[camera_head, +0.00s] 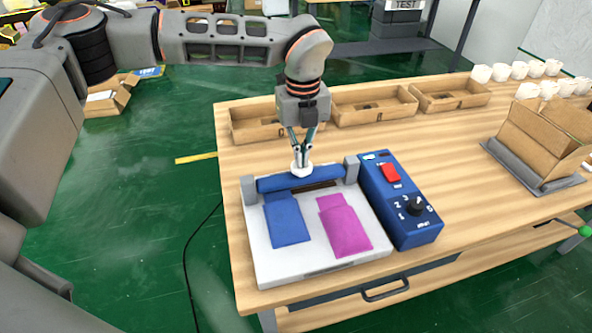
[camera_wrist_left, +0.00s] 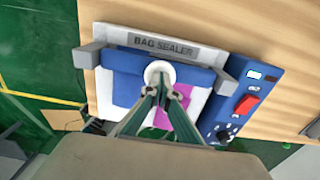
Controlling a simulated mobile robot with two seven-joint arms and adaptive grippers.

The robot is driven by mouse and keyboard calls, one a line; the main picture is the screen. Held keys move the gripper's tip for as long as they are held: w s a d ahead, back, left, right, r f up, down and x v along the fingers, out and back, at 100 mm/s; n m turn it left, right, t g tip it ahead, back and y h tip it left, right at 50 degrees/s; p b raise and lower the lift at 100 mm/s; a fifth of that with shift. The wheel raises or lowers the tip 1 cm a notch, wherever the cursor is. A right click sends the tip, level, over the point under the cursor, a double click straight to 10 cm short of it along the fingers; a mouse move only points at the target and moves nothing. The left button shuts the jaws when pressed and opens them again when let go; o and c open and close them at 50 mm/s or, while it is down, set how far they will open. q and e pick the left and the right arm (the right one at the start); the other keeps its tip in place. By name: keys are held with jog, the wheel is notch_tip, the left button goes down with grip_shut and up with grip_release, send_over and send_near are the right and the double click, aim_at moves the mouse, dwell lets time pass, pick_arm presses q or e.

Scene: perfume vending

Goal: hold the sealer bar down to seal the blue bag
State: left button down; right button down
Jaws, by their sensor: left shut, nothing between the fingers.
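The bag sealer (camera_head: 262,252) is a white plate with a blue bar (camera_head: 275,184) across its back between two grey posts. A blue bag (camera_head: 287,222) lies on the left of the plate, its top edge at the bar. A pink bag (camera_head: 346,226) lies to its right. My left gripper (camera_head: 301,166) points down with closed fingers at the white round knob (camera_head: 300,171) on the bar. In the left wrist view the fingertips (camera_wrist_left: 162,90) meet the knob (camera_wrist_left: 160,72); firm contact is hard to tell. My right gripper is not in view.
A blue control box (camera_head: 405,225) with a red switch (camera_head: 390,173) and a dial stands right of the plate. Three shallow cardboard trays (camera_head: 372,104) line the table's back. An open carton (camera_head: 540,135) and several white cups (camera_head: 520,70) are at the right.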

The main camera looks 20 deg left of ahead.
pick_arm(q)
jog(key=shift+f+b, duration=0.4)
jog(key=shift+f, duration=0.75)
dwell(0.4)
jog(key=shift+s+f, duration=0.25)
dwell(1.7)
jog(key=shift+r, duration=0.1)
jog(key=shift+w+r+p, duration=0.15)
jog(key=shift+r+p, duration=0.8)
jog(key=shift+r, duration=0.35)
jog(key=shift+w+r+p, duration=0.1)
jog(key=shift+r+p, duration=0.8)
jog(key=shift+r, duration=0.4)
jog(key=shift+r+p, duration=1.2)
jog(key=shift+r, duration=0.95)
jog(key=shift+f, duration=0.1)
